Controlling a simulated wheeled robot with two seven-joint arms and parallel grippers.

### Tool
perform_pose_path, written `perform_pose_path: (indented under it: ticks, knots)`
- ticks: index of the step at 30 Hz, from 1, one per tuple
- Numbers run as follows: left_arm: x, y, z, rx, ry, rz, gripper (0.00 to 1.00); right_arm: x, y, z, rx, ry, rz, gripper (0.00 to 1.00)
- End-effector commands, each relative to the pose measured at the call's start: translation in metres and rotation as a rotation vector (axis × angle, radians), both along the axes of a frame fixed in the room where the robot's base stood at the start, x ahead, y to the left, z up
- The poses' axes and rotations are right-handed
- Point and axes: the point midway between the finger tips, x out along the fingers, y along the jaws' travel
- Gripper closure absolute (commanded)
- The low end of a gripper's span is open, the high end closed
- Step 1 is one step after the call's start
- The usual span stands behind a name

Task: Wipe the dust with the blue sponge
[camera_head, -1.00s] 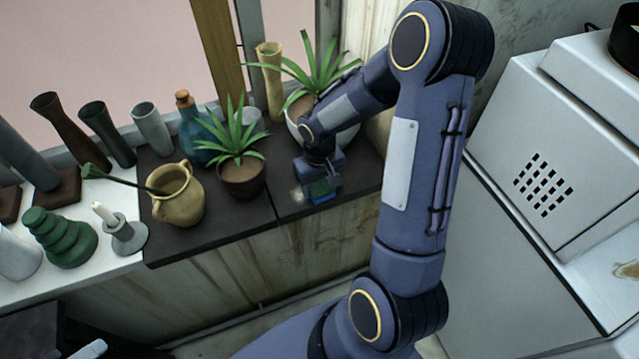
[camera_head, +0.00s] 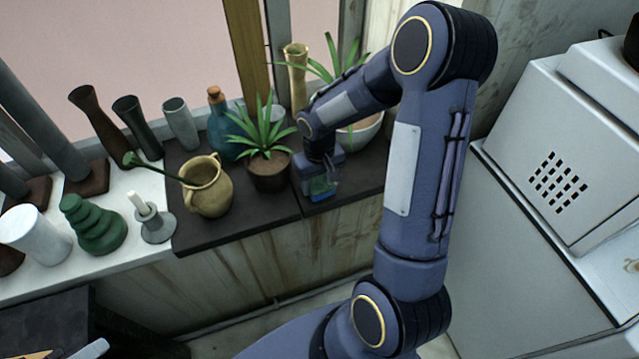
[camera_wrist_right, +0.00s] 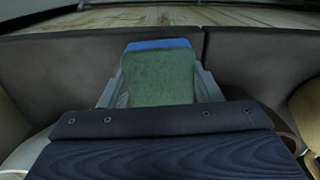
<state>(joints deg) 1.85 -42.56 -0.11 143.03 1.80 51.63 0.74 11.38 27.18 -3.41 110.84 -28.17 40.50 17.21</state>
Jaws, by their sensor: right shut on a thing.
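My right gripper (camera_head: 320,182) is shut on the sponge (camera_head: 321,190), which has a green body and a blue layer. It holds the sponge low at the dark tiled ledge (camera_head: 345,186), just right of the small potted plant (camera_head: 269,178). In the right wrist view the sponge (camera_wrist_right: 160,76) sits between the two fingers, its blue edge toward the ledge's front edge. Whether it touches the ledge is unclear. I see no dust on the ledge now; the area under the sponge is hidden. My left gripper is not in view.
A larger plant in a white bowl (camera_head: 366,133) stands behind my right gripper. A tan jug (camera_head: 208,188), blue bottle (camera_head: 222,130), candle holder (camera_head: 155,224) and green stacked vase (camera_head: 92,226) stand to the left. A white cabinet (camera_head: 560,180) is at right.

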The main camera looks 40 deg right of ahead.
Motion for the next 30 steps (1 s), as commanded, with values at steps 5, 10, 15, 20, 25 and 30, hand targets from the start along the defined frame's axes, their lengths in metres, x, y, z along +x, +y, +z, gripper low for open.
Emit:
perform_pose_path:
  ticks: [5, 10, 15, 20, 25, 30]
  knots:
    - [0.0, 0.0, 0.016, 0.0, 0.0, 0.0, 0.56, 0.003, 0.0, 0.021, -0.001, -0.003, 0.0, 0.67]
    - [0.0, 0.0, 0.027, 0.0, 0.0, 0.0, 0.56, 0.004, 0.0, 0.036, -0.002, -0.003, 0.001, 0.67]
    - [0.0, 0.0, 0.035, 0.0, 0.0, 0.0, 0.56, 0.005, 0.0, 0.048, -0.001, -0.003, 0.002, 0.67]
    - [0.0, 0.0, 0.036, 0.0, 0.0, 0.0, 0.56, 0.005, 0.0, 0.049, 0.0, -0.002, 0.002, 0.67]
    - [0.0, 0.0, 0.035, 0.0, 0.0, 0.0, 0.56, 0.005, 0.0, 0.049, 0.0, -0.002, 0.001, 0.67]
    - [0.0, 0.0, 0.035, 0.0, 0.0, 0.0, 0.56, 0.005, 0.0, 0.049, 0.0, -0.002, 0.001, 0.67]
